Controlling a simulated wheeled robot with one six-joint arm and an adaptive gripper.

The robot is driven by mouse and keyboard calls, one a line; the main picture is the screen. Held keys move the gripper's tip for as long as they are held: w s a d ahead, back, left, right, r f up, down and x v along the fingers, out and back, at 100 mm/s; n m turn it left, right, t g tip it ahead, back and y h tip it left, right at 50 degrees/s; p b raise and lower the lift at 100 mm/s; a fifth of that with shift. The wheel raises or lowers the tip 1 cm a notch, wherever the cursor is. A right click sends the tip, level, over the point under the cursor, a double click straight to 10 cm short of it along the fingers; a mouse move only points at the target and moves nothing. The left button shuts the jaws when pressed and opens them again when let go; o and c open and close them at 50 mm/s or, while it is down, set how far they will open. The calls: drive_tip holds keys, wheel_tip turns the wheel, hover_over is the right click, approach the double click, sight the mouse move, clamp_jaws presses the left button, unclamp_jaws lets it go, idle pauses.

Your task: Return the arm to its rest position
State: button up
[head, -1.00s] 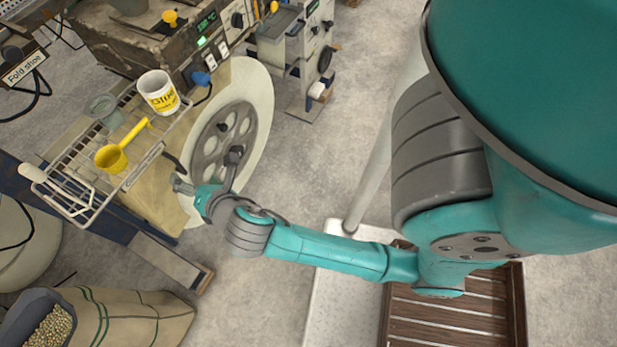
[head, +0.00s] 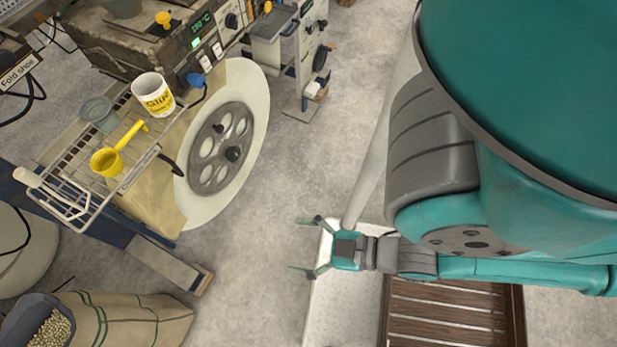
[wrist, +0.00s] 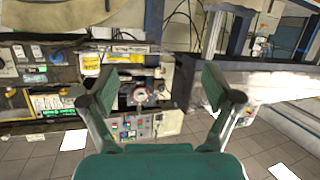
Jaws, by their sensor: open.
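My gripper (head: 310,246) is open and empty in the head view. It points left over the pale plate on the floor, with clear space between its fingers. My teal arm stretches from it to the right along the lower right of the view. In the wrist view my gripper (wrist: 165,95) also shows open, its two fingers spread wide with nothing between them. The large reel (head: 220,150) with a grey spoked hub stands to the left, well apart from my gripper.
A wire rack (head: 110,165) at the left holds a white glue cup (head: 153,95), a yellow ladle (head: 108,161) and a grey cup (head: 99,113). A sack of beans (head: 130,318) stands at the lower left. A slatted wooden pallet (head: 450,320) lies below my arm. The floor between reel and plate is clear.

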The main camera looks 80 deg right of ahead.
drive_tip(key=shift+s+r+m, duration=0.6)
drive_tip(key=shift+s+m, duration=0.2)
idle(0.7)
